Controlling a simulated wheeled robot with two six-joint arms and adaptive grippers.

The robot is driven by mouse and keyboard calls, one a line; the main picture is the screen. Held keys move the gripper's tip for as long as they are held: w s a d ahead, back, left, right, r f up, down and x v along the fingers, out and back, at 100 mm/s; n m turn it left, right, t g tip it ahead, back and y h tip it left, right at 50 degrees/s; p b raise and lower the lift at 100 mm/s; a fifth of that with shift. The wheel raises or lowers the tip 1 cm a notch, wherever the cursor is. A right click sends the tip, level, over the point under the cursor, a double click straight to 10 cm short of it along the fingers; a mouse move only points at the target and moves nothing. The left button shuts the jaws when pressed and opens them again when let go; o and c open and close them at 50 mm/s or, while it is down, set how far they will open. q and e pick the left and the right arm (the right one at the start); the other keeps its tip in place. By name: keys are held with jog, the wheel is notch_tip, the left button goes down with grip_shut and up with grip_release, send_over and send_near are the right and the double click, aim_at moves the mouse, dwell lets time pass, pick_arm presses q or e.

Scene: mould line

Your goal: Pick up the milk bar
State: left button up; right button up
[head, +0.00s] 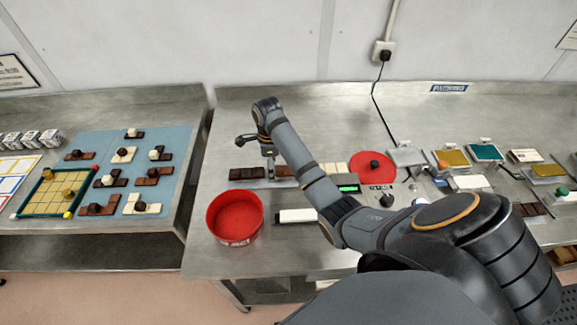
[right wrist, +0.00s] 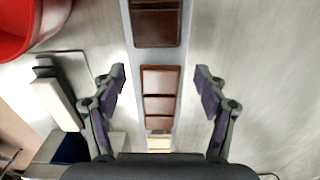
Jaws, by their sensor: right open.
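The milk bar (head: 285,171) is medium brown and lies on a narrow grey strip between a dark bar (head: 248,173) and a cream-white bar (head: 333,168). In the right wrist view the milk bar (right wrist: 159,97) shows several segments and lies between the open fingers of my right gripper (right wrist: 160,78), with gaps on both sides. In the head view my right gripper (head: 262,147) is above the bar row, and my arm partly hides the milk bar. Nothing is held. My left gripper is not in view.
A red bowl (head: 235,217) stands front left of the strip, with a white-topped block (head: 297,215) to its right. A red disc (head: 372,165) and a scale with a green display (head: 348,188) are to the right. A blue mat (head: 178,140) with chocolate pieces lies on the left table.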

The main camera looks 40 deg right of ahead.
jog(key=shift+f, duration=0.1)
jog(key=shift+c, duration=0.4)
jog(key=c, duration=1.2)
